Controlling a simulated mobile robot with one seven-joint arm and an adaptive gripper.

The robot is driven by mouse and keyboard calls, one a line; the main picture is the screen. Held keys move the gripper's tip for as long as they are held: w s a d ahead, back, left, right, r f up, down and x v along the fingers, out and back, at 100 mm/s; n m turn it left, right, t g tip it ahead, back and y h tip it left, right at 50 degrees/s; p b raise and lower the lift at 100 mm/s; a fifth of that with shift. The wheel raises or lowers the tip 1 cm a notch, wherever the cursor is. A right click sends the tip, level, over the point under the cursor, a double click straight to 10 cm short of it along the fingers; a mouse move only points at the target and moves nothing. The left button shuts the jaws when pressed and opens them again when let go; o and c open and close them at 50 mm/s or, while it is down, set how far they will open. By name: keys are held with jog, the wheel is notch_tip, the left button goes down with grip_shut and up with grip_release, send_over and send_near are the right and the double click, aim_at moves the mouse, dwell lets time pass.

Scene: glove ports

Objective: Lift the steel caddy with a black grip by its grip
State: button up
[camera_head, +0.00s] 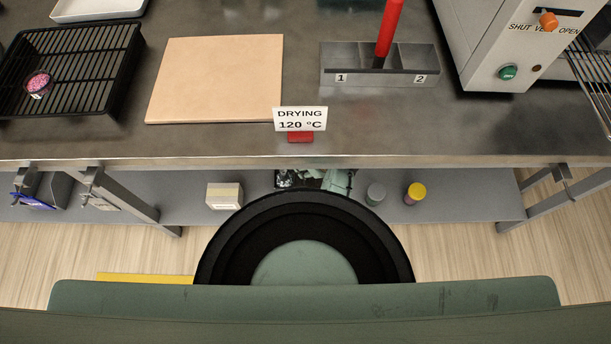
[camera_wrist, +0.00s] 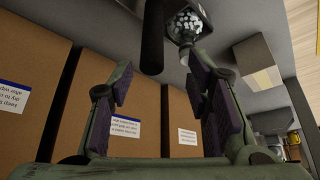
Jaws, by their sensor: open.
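The steel caddy (camera_head: 340,57) stands on the metal bench, right of centre in the head view. It is grey, with compartments marked 1 and 2. A dark bar (camera_head: 408,72) runs along its front side; I cannot tell whether it is the black grip. A red handle-like piece (camera_head: 389,28) with a black lower end stands up in the caddy. My gripper (camera_wrist: 158,75) is open and empty in the wrist view, facing brown boxes. The caddy is not in the wrist view. The gripper is away from the caddy, apparently below bench height.
A tan board (camera_head: 215,80), a black rack (camera_head: 70,70) and a "DRYING 120 °C" sign (camera_head: 300,119) are left of the caddy. A white appliance (camera_head: 500,60) is close at its right. The lower shelf (camera_head: 470,195) holds a small box (camera_head: 224,196) and jars.

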jog(key=x, duration=0.7)
jog(key=shift+w+d+p, duration=0.2)
jog(key=shift+w+p, duration=0.25)
jog(key=shift+f, duration=0.1)
grip_shut()
dwell(0.6)
